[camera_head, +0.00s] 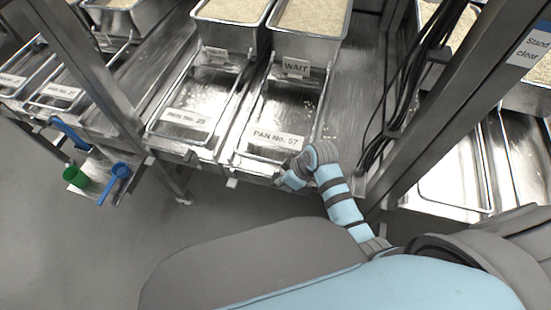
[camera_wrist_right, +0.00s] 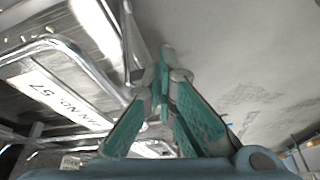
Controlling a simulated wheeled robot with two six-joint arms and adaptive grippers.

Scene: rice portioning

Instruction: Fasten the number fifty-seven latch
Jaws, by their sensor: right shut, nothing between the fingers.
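The label reading PAN No. 57 (camera_head: 275,139) lies at the front of an empty metal bay, and it also shows in the left of the wrist view (camera_wrist_right: 58,97). My right gripper (camera_head: 284,180) is at the front edge of this bay, below the label's right half. In the wrist view the fingers (camera_wrist_right: 164,72) come together beside a metal bar, with nothing between them. I cannot tell whether they touch it. The latch itself is small and partly hidden by the gripper, and I cannot tell its position. My left gripper is not in view.
A rice-filled pan (camera_head: 312,44) with a WAIT sign (camera_head: 295,67) stands behind the bay. The neighbouring bay has a PAN No. 25 label (camera_head: 187,122). A steel post and black cables (camera_head: 398,95) stand close on the right. Blue and green scoops (camera_head: 115,180) rest at left.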

